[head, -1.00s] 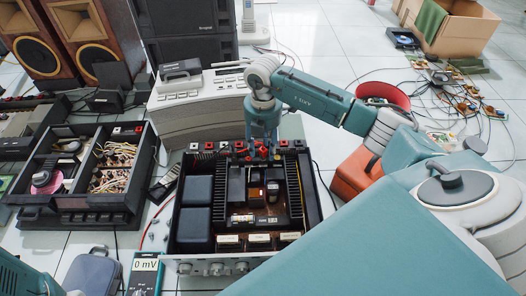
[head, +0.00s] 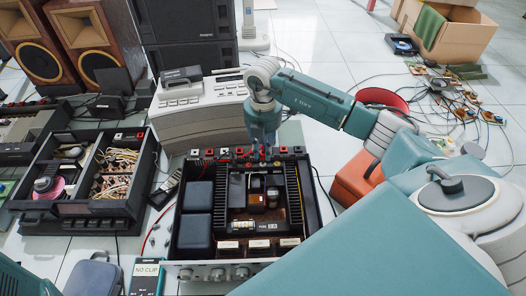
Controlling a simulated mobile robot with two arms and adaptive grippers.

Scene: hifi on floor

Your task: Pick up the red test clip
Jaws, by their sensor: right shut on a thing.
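The opened amplifier (head: 308,190) lies on the floor in the centre, with a row of red, white and black terminals (head: 225,153) along its back edge. My right gripper (head: 262,147) points down at this back edge, right of the middle. It is shut on the red test clip (head: 262,155), of which only a small red bit shows between and below the fingers. I cannot tell how far the clip is above the terminals. The meter (head: 146,278) at the bottom reads "NO CLIP". My left gripper is out of view.
A grey device (head: 205,112) stands close behind the amplifier. An open chassis with wires (head: 85,205) lies on the left, and an orange box (head: 355,180) on the right. Loose boards and cables (head: 455,100) lie at right back. A blue case (head: 93,278) is at the bottom left.

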